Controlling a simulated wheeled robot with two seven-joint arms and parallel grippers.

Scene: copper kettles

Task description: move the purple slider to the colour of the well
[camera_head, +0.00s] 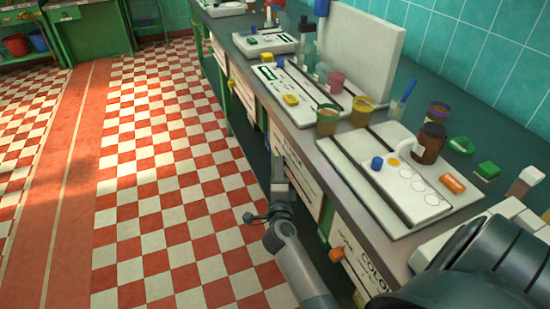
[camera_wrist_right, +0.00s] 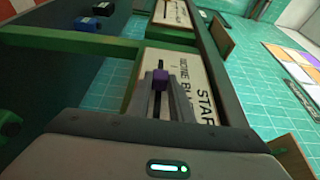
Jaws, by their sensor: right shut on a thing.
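In the right wrist view, the purple slider (camera_wrist_right: 160,76) sits on a dark slot in a white lettered panel (camera_wrist_right: 186,92). My right gripper (camera_wrist_right: 161,92) is shut on the slider, with one grey finger on each side. In the head view my right gripper (camera_head: 279,172) is at the bench front, beside the white panels; the slider itself cannot be made out there. A white board (camera_head: 345,160) on the bench holds a plate with one orange-yellow well (camera_head: 393,162) and several pale empty rings. My left gripper is not in view.
Another lettered panel (camera_head: 355,262) hangs lower on the bench front. The checkered floor (camera_head: 160,200) left of the bench is clear.

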